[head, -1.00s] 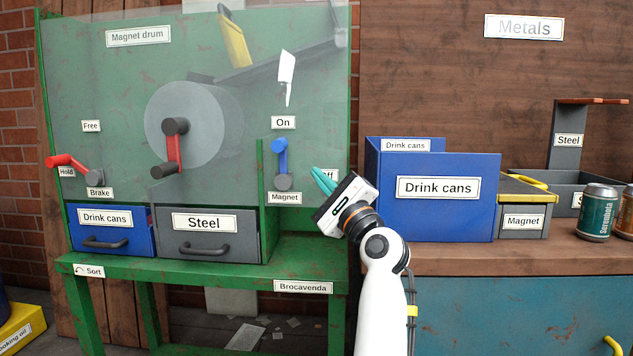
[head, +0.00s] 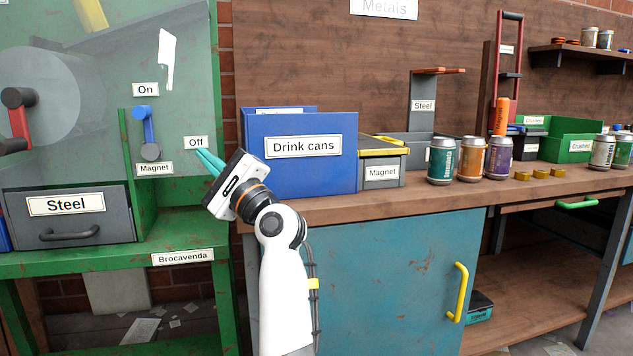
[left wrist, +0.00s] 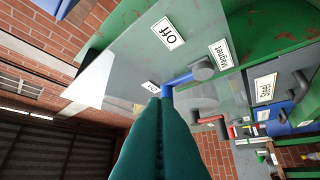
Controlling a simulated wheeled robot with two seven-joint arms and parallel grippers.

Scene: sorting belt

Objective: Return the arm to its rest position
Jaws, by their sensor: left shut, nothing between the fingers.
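My left gripper (head: 208,162) has teal fingers, pressed together with nothing between them. It is raised in front of the right side of the green magnet drum machine, just below the Off label (head: 196,142). In the left wrist view its shut fingers (left wrist: 158,110) point toward the blue magnet lever (left wrist: 180,80). In the head view the lever (head: 142,112) points up toward the On label (head: 145,90). The fingers appear apart from the lever in the head view. My right gripper is not in view.
A blue Drink cans bin (head: 300,177) stands on the wooden bench close right of my left arm. A grey Magnet box (head: 381,172) and several cans, one teal (head: 441,160), stand farther right. The steel drawer (head: 72,222) is at left. Open floor shows below the machine.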

